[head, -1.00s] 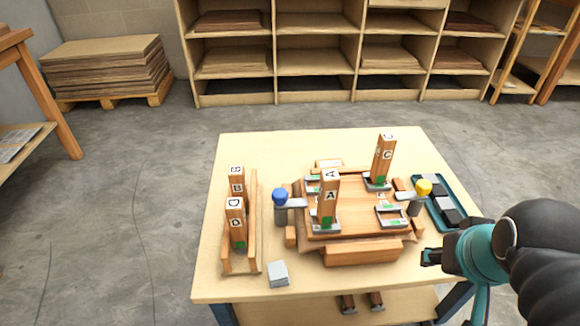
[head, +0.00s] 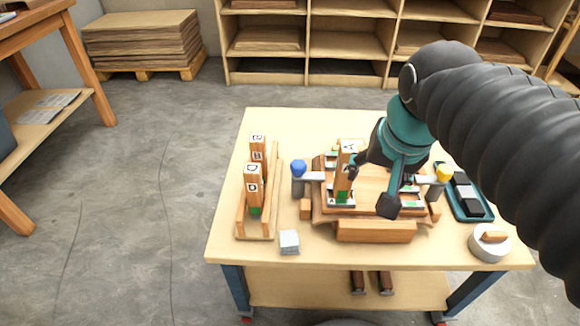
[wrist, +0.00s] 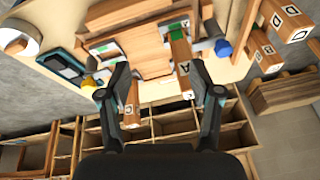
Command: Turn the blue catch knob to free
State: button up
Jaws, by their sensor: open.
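The blue catch knob (head: 298,168) sits on a grey post with a pale arm at the left of the wooden press (head: 375,231). It also shows in the wrist view (wrist: 223,48), right of the fingers. My gripper (head: 371,186) is open above the press, right of the knob and apart from it. In the wrist view the fingers (wrist: 160,80) are spread, with block A (wrist: 179,60) standing beyond them. Block A (head: 344,170) stands at the press's left. Block C (wrist: 131,105) shows in the wrist view; my arm hides it in the head view.
A yellow knob (head: 444,172) is at the press's right. A wooden rack (head: 240,222) with blocks B and D stands at left. A grey block (head: 289,242), a blue tray (head: 487,211) and a round container (head: 490,247) sit on the table. The front left corner is clear.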

jog(key=w+a+r+m+g+b, duration=0.25)
jog(key=w+a+m, duration=0.3)
jog(key=w, duration=0.45)
jog(key=m+g+b, duration=0.2)
jog(key=m, duration=0.2)
send_near(299, 163)
jog(key=f+b, duration=0.1)
jog(key=f, duration=0.3)
jog(key=f+b, duration=0.2)
jog(key=f, duration=0.3)
jog(key=shift+s+a+f, duration=0.1)
jog(key=shift+s+f, duration=0.15)
jog(key=c, duration=1.1)
